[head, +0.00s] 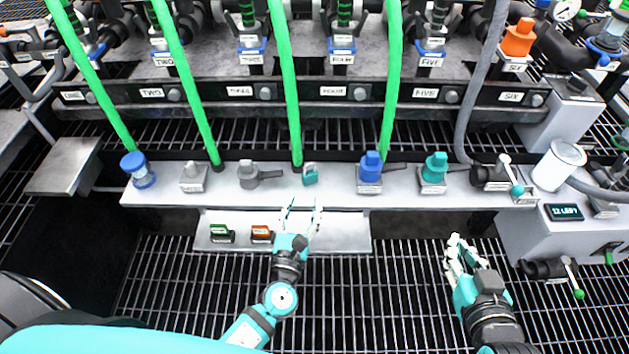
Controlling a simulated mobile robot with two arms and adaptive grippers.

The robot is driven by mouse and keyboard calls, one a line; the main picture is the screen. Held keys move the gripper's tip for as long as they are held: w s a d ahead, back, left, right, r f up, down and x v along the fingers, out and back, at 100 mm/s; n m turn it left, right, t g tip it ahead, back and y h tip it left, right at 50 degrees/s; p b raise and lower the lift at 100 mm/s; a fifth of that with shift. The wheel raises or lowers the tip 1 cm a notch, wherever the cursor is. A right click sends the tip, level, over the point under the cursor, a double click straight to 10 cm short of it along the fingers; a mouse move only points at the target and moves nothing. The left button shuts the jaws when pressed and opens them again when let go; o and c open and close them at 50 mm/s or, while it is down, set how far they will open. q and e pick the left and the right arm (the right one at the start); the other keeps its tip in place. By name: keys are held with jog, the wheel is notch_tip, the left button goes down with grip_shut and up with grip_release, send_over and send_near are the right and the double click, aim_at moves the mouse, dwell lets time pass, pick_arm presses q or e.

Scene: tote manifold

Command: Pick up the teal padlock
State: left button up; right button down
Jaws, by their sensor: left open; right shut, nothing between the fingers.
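The teal padlock (310,174) is small and sits on the light grey shelf (335,194), just right of the foot of a green hose. My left gripper (301,206) is open and empty. In the picture its fingertips lie just below the padlock, near the shelf's front edge, with a gap between them and the padlock. Their height relative to the shelf is hard to tell. My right gripper (455,243) is shut and empty, over the floor grating at the lower right.
A grey valve handle (249,176) and a blue valve (370,172) flank the padlock. Green hoses (285,90) rise behind it. A lower plate (340,234) carries a green switch (219,232) and an orange switch (261,232). A white can (558,166) stands at the right.

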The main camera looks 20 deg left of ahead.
aim_at(313, 169)
pick_arm(q)
jog(key=w, duration=0.6)
jog(key=w+a+b, duration=0.1)
jog(key=w, duration=0.3)
jog(key=shift+w+f, duration=0.1)
jog(key=w, duration=0.1)
jog(key=w+b, duration=0.1)
jog(key=w, duration=0.2)
jog(key=shift+w+a+f, duration=0.15)
jog(key=shift+f, duration=0.1)
jog(key=shift+w, duration=0.45)
grip_shut()
pick_arm(e)
notch_tip(313, 169, up, 10)
jog(key=w+a+t+y, duration=0.1)
jog(key=a+t+y, duration=0.1)
jog(key=t, duration=0.4)
jog(key=shift+w+r+t, duration=0.2)
jog(key=shift+w+t, duration=0.2)
pick_arm(q)
jog(key=shift+r, duration=0.1)
